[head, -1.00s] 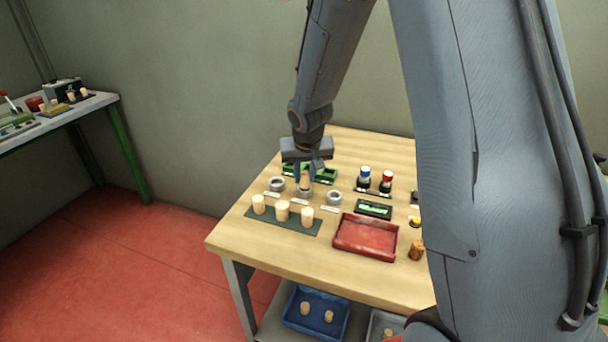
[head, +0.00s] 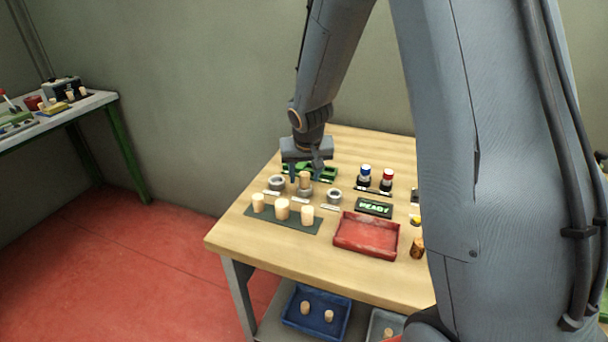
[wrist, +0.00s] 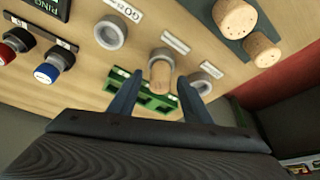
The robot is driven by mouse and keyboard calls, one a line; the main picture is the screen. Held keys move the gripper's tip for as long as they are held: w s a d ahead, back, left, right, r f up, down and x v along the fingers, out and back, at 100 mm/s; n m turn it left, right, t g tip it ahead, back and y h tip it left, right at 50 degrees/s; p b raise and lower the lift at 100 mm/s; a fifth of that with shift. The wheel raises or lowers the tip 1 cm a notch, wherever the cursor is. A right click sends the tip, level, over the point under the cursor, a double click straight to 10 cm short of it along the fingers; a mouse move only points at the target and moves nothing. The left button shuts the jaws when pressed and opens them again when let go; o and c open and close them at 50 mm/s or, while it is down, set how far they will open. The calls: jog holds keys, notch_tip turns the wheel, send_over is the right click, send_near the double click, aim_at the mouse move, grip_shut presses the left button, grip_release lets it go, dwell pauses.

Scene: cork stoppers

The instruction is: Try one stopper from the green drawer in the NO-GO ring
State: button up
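A pale cork stopper (head: 305,180) stands upright in the middle one of three grey rings (head: 305,193); how deep it sits I cannot tell. It also shows in the wrist view (wrist: 161,75). My gripper (head: 306,177) is over it, fingers spread on either side with gaps to the cork (wrist: 160,100). The other rings are the left ring (head: 277,184) and the right ring (head: 334,196); in the wrist view one label seems to begin with GO (wrist: 124,10). The green drawer (head: 328,172) lies behind the rings, partly hidden by my gripper.
Three stoppers stand on a dark mat (head: 283,223) in front. A blue bin (head: 316,313) is below. Front-left wood is clear.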

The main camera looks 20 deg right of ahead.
jog(key=v, duration=0.7)
jog(key=shift+r+b, duration=0.35)
jog(key=shift+b, duration=0.05)
jog(key=shift+s, duration=0.15)
dwell(0.4)
jog(key=s+f+n+g, duration=0.1)
jog(key=s+f+g, duration=0.2)
jog(key=s, duration=1.9)
jog(key=shift+n+y, duration=0.3)
jog(key=shift+n, duration=0.1)
